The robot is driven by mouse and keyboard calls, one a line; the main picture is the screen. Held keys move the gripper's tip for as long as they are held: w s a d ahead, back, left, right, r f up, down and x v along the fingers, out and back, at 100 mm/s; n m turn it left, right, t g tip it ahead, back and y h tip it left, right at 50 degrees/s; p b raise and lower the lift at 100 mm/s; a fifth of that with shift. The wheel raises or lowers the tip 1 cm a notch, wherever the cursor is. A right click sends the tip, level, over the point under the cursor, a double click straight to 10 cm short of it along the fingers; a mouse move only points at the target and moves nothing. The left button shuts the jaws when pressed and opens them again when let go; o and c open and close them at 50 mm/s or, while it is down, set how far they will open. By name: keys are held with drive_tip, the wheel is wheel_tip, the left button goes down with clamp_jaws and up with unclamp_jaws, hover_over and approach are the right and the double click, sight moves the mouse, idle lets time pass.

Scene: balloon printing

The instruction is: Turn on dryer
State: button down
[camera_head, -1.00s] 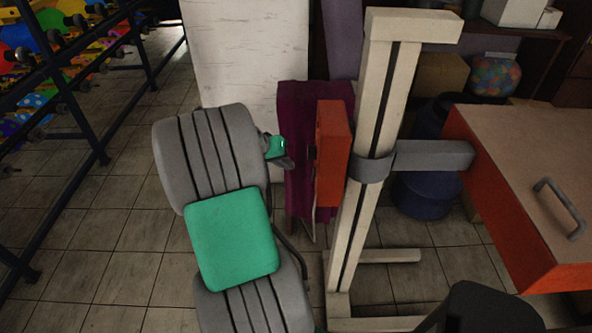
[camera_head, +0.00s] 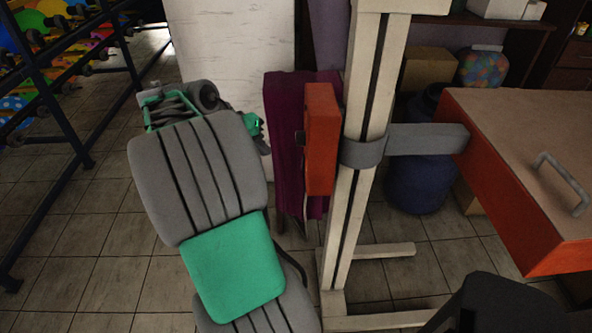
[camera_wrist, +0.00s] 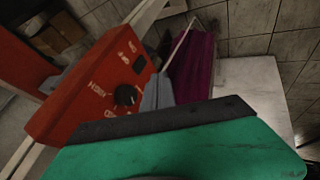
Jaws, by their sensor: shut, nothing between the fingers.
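The dryer has a flat orange-red head (camera_head: 515,190) with a tan top and a grey handle, held by a grey clamp on a cream post (camera_head: 365,110). Its red control box (camera_head: 321,138) is on the post's left side. In the wrist view the control box (camera_wrist: 95,85) shows a round black knob (camera_wrist: 126,95), a dark square above it and white markings I cannot read. My gripper (camera_head: 263,140) is shut and empty, left of the control box with a gap between. Its green and dark body (camera_wrist: 180,135) fills the bottom of the wrist view.
A purple cloth (camera_head: 285,130) hangs behind the control box, beside a white board (camera_head: 235,55). A dark rack with colourful items (camera_head: 60,70) stands at the left. A blue drum (camera_head: 418,180) is behind the dryer head. Tiled floor is open at the left.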

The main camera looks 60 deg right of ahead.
sight(303, 163)
drive_tip(key=s+d+f+p, duration=0.1)
drive_tip(key=s+d+f, duration=0.4)
drive_tip(key=d+f, duration=0.2)
drive_tip(key=shift+s+f, duration=0.3)
drive_tip(key=shift+f, duration=0.5)
